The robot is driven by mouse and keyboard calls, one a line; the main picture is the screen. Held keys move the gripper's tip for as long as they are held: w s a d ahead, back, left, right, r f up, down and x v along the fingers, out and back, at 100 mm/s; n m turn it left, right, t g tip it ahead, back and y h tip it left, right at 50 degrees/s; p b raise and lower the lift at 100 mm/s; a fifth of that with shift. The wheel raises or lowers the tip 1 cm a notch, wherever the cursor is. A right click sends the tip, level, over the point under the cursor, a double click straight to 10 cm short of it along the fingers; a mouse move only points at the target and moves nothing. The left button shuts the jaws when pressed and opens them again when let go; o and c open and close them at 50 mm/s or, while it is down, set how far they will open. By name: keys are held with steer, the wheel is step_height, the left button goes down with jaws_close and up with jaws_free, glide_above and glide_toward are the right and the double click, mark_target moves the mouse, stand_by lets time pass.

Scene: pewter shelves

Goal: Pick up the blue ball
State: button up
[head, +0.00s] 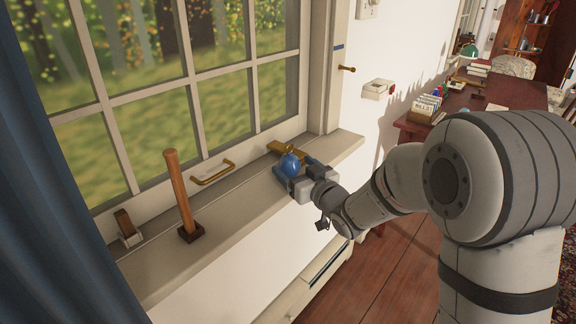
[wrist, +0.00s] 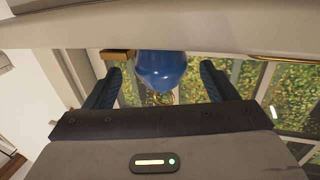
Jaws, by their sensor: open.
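The blue ball (head: 290,164) rests on the window sill (head: 225,215) near its right end in the head view. It looks shiny and has a small brass-coloured piece on it. In the wrist view the ball (wrist: 161,70) lies ahead, between the lines of the two fingers. My gripper (head: 293,170) is over the sill at the ball. In the wrist view my gripper (wrist: 160,82) is open, with a gap on both sides of the ball. I cannot tell how far the fingertips reach past it.
A wooden-handled tool (head: 178,195) stands upright on the sill to the left. A brass window handle (head: 213,173) and a brass latch (head: 285,148) are close to the ball. The blue curtain (head: 50,200) hangs at the left. A wooden desk (head: 470,120) stands at the right.

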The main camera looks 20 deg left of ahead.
mark_target(296, 167)
steer(key=c, duration=1.1)
steer(key=shift+r, duration=0.1)
step_height(296, 167, up, 10)
steer(key=shift+f+p, duration=0.1)
steer(key=shift+p, duration=1)
